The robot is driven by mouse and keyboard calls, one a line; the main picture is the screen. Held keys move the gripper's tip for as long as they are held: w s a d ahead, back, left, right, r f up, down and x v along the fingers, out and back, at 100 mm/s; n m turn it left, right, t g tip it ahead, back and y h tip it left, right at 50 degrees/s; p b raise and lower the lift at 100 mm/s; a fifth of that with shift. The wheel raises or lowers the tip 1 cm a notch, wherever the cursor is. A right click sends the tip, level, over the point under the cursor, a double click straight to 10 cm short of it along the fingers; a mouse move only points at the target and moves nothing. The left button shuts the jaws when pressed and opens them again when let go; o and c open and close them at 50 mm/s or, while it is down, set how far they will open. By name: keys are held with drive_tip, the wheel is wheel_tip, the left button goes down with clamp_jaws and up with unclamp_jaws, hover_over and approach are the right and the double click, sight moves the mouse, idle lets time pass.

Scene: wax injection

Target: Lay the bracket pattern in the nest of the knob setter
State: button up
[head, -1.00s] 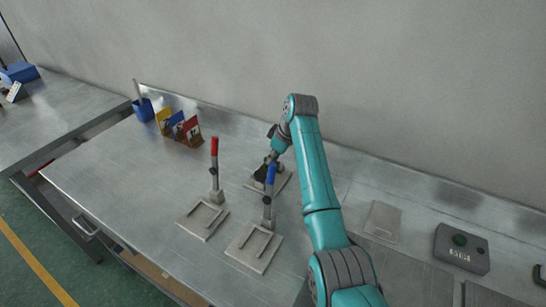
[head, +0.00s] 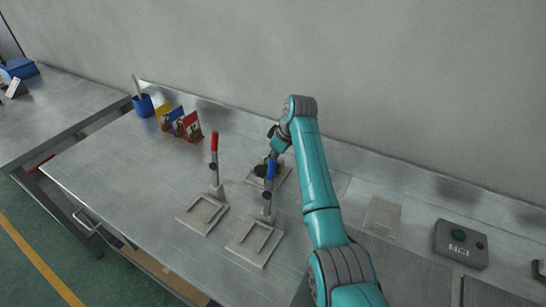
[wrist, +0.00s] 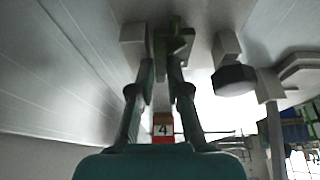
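My gripper (wrist: 160,65) points away from the camera in the wrist view, its two dark green fingers close together at the tips. A small green angular piece (wrist: 177,43), which I take as the bracket pattern, sits between and beyond the fingertips. In the head view my gripper is low over the rear pale fixture plate (head: 282,176), partly hidden by the blue-handled fixture. This rear fixture seems to be the knob setter; a dark faceted knob (wrist: 235,80) and pale blocks (wrist: 134,42) show beside the fingers. Whether the piece touches the nest I cannot tell.
A red-handled fixture (head: 203,214) and a blue-handled fixture (head: 253,243) stand in front of my gripper. The left bench middle is clear.

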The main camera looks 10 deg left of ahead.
drive_tip(key=shift+o, duration=1.1)
drive_tip(key=shift+f, duration=0.15)
drive_tip(key=v, duration=1.2)
